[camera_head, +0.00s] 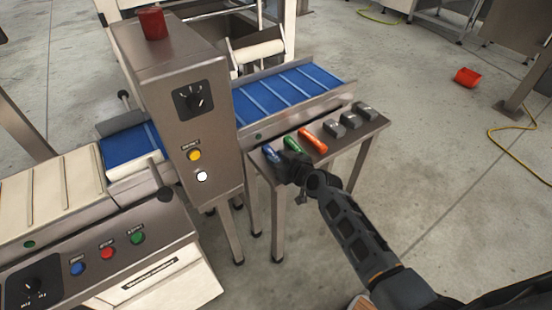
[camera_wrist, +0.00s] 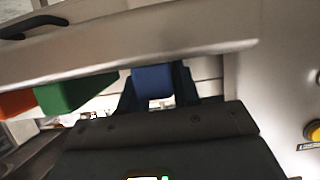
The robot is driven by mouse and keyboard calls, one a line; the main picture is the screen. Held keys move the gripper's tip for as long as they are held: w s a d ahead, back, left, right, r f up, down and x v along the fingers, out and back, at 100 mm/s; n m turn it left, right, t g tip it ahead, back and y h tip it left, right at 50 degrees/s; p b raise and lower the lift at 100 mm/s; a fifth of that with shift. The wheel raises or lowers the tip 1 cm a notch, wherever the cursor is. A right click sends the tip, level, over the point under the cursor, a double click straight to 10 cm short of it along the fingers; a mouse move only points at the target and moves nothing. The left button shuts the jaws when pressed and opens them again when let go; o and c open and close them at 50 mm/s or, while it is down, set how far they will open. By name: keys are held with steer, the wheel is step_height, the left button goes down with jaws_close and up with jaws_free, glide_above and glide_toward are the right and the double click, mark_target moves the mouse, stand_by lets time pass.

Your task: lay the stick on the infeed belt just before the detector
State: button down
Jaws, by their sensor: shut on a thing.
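The blue stick (camera_head: 270,154) is at the left end of a small steel side stand (camera_head: 345,146). My gripper (camera_head: 284,166) is shut on it; the wrist view shows the blue end (camera_wrist: 153,82) between my two dark fingers. Whether the stick touches the stand top is unclear. A green stick (camera_head: 292,145) and an orange stick (camera_head: 313,140) lie to its right. The detector (camera_head: 188,110) is a tall steel box over the conveyor. Blue belt shows on its right (camera_head: 285,92) and on its left (camera_head: 131,147). No label shows which side is infeed.
Grey blocks (camera_head: 348,120) sit at the stand's right end. A steel rail (camera_head: 300,110) edges the right belt. A red beacon (camera_head: 152,22) tops the detector. A control panel (camera_head: 105,250) is at lower left. A red bin (camera_head: 467,77) and yellow hose (camera_head: 500,150) lie on open floor.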

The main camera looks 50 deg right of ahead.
steer(key=shift+r, duration=0.15)
step_height(320, 180, up, 4)
steer(key=shift+r+p, duration=0.2)
steer(key=shift+p, duration=0.3)
steer(key=s+d+r+b, duration=0.3)
steer(key=s+d+r, duration=0.3)
steer(key=s+d, duration=0.25)
steer(key=n+y, duration=0.2)
glide_toward(278, 159)
steer(key=w+a+f, duration=0.1)
steer(key=w+a, duration=0.4)
steer(key=a, duration=0.2)
steer(key=a+f+n+y, duration=0.1)
steer(key=a+f, duration=0.3)
steer(key=a, duration=1.2)
steer(key=shift+w+t+y, duration=0.3)
steer(key=shift+w+y, duration=0.05)
steer(key=shift+y, duration=0.05)
steer(key=shift+d, duration=0.1)
